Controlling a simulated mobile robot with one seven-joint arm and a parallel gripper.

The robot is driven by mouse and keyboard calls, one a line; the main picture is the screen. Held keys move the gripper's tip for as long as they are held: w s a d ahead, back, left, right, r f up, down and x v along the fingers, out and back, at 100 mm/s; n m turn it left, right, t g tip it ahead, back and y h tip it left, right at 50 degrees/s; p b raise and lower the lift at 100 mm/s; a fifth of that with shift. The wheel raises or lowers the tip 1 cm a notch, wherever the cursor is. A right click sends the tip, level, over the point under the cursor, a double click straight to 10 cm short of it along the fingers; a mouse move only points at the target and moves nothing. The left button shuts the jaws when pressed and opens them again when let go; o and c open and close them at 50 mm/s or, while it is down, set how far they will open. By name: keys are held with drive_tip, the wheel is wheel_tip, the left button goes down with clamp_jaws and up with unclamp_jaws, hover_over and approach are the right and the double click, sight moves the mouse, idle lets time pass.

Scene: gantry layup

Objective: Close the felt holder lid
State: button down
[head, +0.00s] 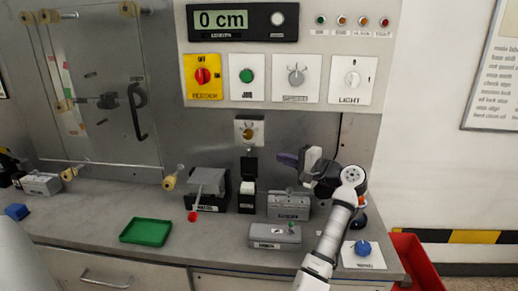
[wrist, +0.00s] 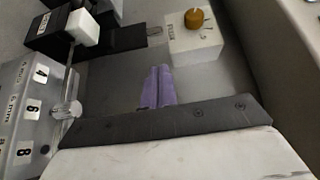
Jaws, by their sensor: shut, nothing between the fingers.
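My gripper (head: 288,159) is raised in front of the grey back panel, above the worktop's right half. Its two purple fingers (wrist: 158,88) lie side by side in the wrist view, shut and empty. A black box (head: 216,203) left of it carries a tilted grey plate (head: 207,180) that looks like a raised lid, with a red ball (head: 192,216) at its front. Its label is too small to read, so I cannot tell for sure that it is the felt holder. My gripper is apart from it.
A grey numbered box (wrist: 28,108) and a white block with a brass knob (wrist: 195,40) flank the fingers in the wrist view. A low grey box (head: 274,238) stands on the worktop. A green tray (head: 146,232) lies left, with bare worktop around it. A red bin (head: 414,262) is right.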

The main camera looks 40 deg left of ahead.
sight(249, 164)
drive_tip(key=shift+g, duration=0.4)
drive_tip(key=a+p, duration=0.1)
drive_tip(key=a, duration=0.4)
drive_tip(key=a+p, duration=0.2)
drive_tip(key=a, duration=0.2)
drive_tip(key=shift+s+a+f, duration=0.2)
drive_tip(key=shift+a, duration=0.2)
